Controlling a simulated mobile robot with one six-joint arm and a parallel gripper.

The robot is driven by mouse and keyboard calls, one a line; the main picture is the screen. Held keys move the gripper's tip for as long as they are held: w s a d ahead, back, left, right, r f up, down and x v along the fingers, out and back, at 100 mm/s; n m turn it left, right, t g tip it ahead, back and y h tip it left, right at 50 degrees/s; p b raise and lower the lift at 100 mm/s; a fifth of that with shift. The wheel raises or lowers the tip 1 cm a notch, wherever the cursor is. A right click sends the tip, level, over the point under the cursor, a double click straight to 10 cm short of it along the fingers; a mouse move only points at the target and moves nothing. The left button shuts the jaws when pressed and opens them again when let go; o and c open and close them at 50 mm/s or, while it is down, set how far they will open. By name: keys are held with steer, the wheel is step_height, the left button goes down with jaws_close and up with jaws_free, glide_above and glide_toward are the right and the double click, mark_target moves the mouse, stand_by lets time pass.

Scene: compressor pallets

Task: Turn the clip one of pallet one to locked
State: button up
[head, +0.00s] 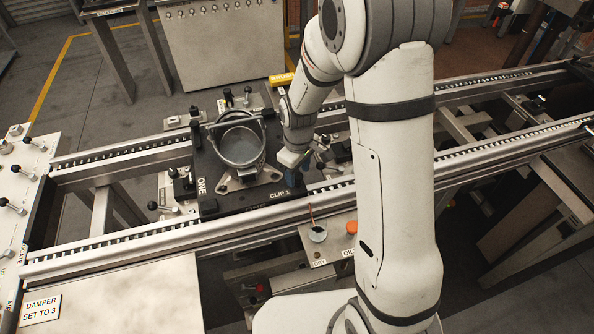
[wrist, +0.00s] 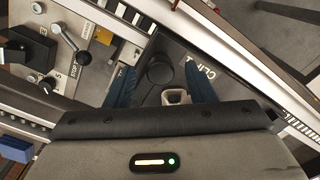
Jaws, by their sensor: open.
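Pallet one (head: 228,203) is a dark plate on the rail line, marked ONE and CLIP 1, with a grey round pot (head: 240,146) on it. My gripper (head: 307,172) is above the pallet's right end, beside the CLIP 1 label (head: 279,195). In the wrist view my gripper (wrist: 161,86) has its two blue fingers apart. I see no contact. The CLIP label (wrist: 208,70) is partly hidden by the right finger. The clip's position cannot be read.
Rails (head: 130,237) run along both sides of the pallet. A lever with a ball knob (wrist: 85,58) stands left of my fingers, near a STOP label. A lever panel (head: 22,175) stands at left.

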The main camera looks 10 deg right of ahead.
steer(key=shift+f, duration=0.35)
steer(key=shift+c, duration=0.4)
